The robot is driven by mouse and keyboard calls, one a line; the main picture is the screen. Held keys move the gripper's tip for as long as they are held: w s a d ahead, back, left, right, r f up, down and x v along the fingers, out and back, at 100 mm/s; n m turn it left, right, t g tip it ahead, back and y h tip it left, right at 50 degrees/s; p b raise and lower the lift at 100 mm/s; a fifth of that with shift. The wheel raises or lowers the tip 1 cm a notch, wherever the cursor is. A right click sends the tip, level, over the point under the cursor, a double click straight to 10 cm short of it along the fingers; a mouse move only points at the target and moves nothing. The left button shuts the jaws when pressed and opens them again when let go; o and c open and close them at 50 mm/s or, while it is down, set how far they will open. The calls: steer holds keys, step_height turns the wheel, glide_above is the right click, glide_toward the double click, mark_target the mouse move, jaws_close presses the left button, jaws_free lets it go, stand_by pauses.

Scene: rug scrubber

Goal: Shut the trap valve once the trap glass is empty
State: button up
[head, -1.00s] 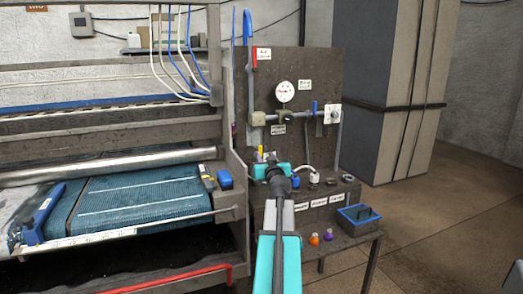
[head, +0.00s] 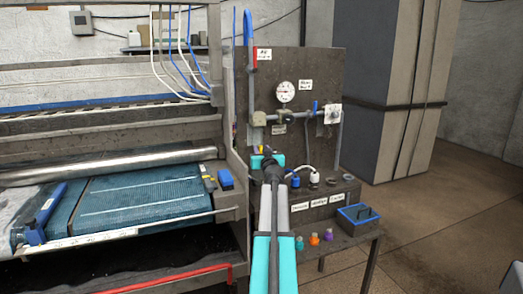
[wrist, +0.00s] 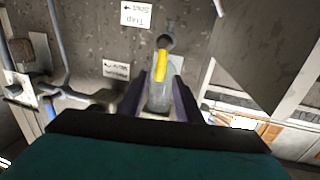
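My gripper (wrist: 160,103) is open in the wrist view, with one dark finger on each side of a yellow lever (wrist: 161,66) and a clear grey glass (wrist: 158,97). Gaps show between the fingers and the lever. The lever lies lengthwise in the picture, with a dark round knob or fitting at its far end. I cannot tell whether the glass holds any liquid. In the head view my wrist hides most of the lever and the glass at the lower left of the upright board (head: 310,75).
The board carries a gauge (head: 285,92), pipes and a blue lever (head: 315,107). The scrubber frame (head: 230,185) is close on the left. Open floor lies to the right.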

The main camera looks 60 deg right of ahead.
steer(key=shift+w+d, duration=0.35)
jaws_close()
steer(key=shift+a, duration=0.3)
steer(key=shift+d, duration=0.25)
